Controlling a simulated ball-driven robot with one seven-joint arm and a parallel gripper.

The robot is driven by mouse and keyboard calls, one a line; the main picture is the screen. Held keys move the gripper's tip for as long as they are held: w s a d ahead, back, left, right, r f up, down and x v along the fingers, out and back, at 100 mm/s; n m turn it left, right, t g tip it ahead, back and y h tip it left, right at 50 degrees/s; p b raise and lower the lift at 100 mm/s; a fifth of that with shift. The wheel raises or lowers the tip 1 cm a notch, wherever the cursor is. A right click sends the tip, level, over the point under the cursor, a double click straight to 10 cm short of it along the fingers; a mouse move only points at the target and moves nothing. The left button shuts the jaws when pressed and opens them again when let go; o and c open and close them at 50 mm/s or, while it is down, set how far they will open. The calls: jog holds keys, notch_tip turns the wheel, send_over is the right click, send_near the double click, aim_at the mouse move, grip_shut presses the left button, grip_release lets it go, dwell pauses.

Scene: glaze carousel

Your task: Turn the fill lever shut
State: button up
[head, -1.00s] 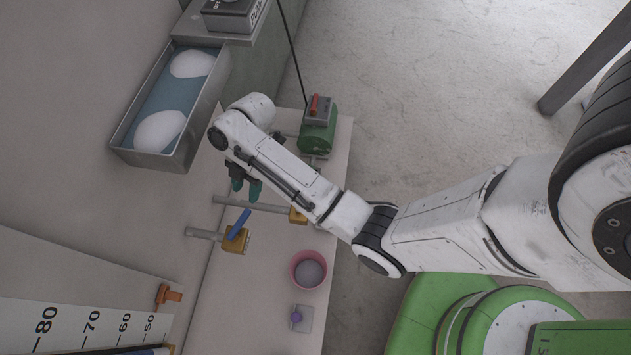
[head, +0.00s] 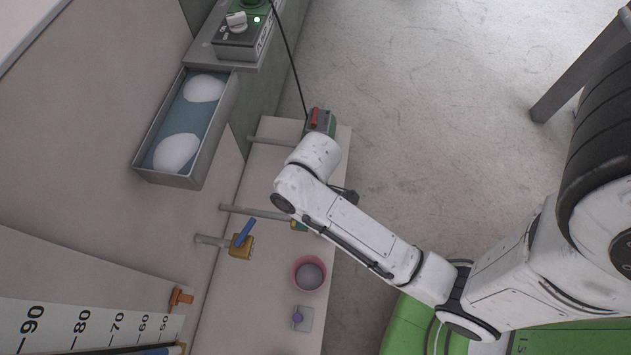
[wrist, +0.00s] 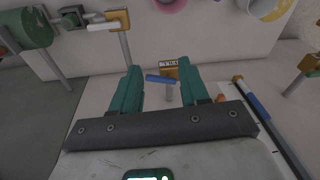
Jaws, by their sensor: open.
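A blue lever (head: 245,233) sits on a brass valve body (head: 241,248) on a grey pipe from the wall. In the wrist view the blue lever (wrist: 160,79) lies crosswise, with the valve's brass block (wrist: 169,70) behind it. A label on the block is too small to read surely. My gripper (wrist: 159,76) is open, and its two teal fingers appear on either side of the lever's line of sight. The lever looks farther off than the fingertips, and I see no contact. In the head view my arm hides most of the gripper.
A second valve with a white lever (wrist: 103,26) is at the upper left of the wrist view. Open floor lies right.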

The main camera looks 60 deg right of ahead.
jog(key=shift+s+d+r+m+h+p, duration=0.15)
jog(key=shift+s+d+r+m+p, duration=0.1)
jog(key=shift+s+r+m, duration=0.35)
jog(key=shift+s+d+r+m+h+p, duration=0.2)
jog(key=shift+s+r+m, duration=0.3)
jog(key=shift+s, duration=0.3)
